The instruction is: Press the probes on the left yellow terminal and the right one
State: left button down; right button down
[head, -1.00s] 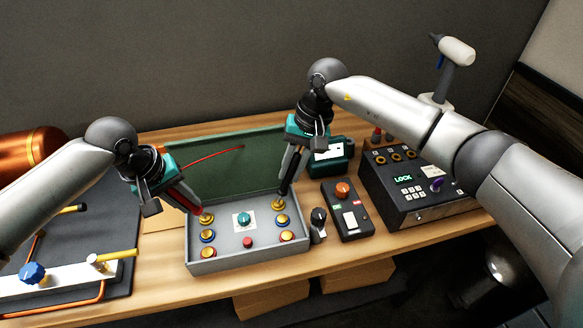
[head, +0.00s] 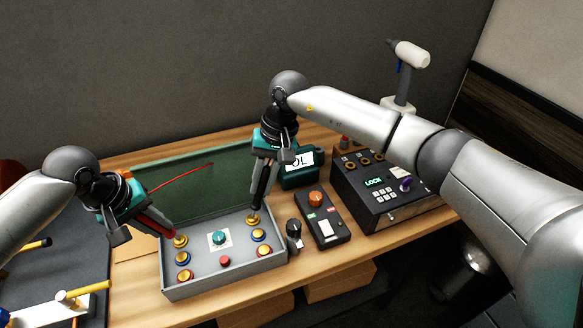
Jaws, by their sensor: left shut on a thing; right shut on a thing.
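The grey open box (head: 225,279) holds round brass terminals in two columns. The left yellow terminal (head: 181,241) and the right yellow terminal (head: 252,220) are the rear ones of each column. My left gripper (head: 146,221) is shut on a red probe (head: 160,229); its tip is at the rear left edge of the left yellow terminal. My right gripper (head: 264,178) is shut on a black probe (head: 257,205); it points down, with its tip at the right yellow terminal. I cannot tell whether either tip touches. A teal meter (head: 297,178) behind shows "OL".
The box's green lid (head: 190,185) stands open behind, with a red lead across it. A handheld device with an orange knob (head: 321,220) and a black-knobbed piece (head: 294,235) stand right of the box. A dark "LOCK" unit (head: 390,196) is further right.

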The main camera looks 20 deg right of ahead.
pick_arm(q)
jog(key=shift+s+f, duration=0.1)
pick_arm(e)
jog(key=shift+f, duration=0.1)
